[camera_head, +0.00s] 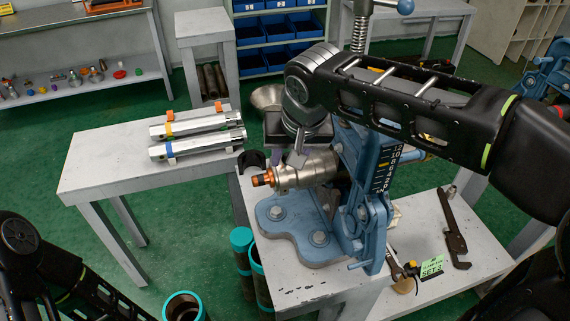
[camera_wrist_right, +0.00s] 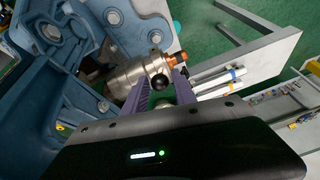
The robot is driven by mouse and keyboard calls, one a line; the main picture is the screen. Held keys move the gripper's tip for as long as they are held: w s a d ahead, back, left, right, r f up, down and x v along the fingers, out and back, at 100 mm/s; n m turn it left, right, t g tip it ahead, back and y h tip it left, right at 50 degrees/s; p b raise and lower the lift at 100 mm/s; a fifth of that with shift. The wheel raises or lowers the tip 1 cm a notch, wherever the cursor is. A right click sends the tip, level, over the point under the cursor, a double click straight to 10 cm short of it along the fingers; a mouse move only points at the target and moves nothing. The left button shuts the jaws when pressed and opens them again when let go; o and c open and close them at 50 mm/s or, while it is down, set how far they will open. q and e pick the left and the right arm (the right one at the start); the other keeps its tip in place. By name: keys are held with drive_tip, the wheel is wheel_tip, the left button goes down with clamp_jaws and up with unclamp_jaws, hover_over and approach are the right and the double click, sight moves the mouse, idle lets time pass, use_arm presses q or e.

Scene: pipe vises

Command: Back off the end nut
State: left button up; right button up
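A silver metal fitting (camera_head: 303,170) lies level in a blue pipe vise (camera_head: 350,180). A copper-orange threaded end (camera_head: 263,180) points left; which part is the end nut is unclear. The fitting also shows in the right wrist view (camera_wrist_right: 128,78), with its orange end (camera_wrist_right: 176,59). My right gripper (camera_head: 296,158) is over the fitting from above.
A grey bench (camera_head: 100,165) holds two silver cylinders (camera_head: 197,134). Teal-rimmed tubes (camera_head: 241,240) stand on the floor left of the vise table. A brown wrench (camera_head: 453,232) and a green card (camera_head: 431,266) lie on the lower shelf at right.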

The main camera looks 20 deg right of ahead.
sight(285, 167)
drive_tip(key=x, duration=0.5)
clamp_jaws()
idle(1.4)
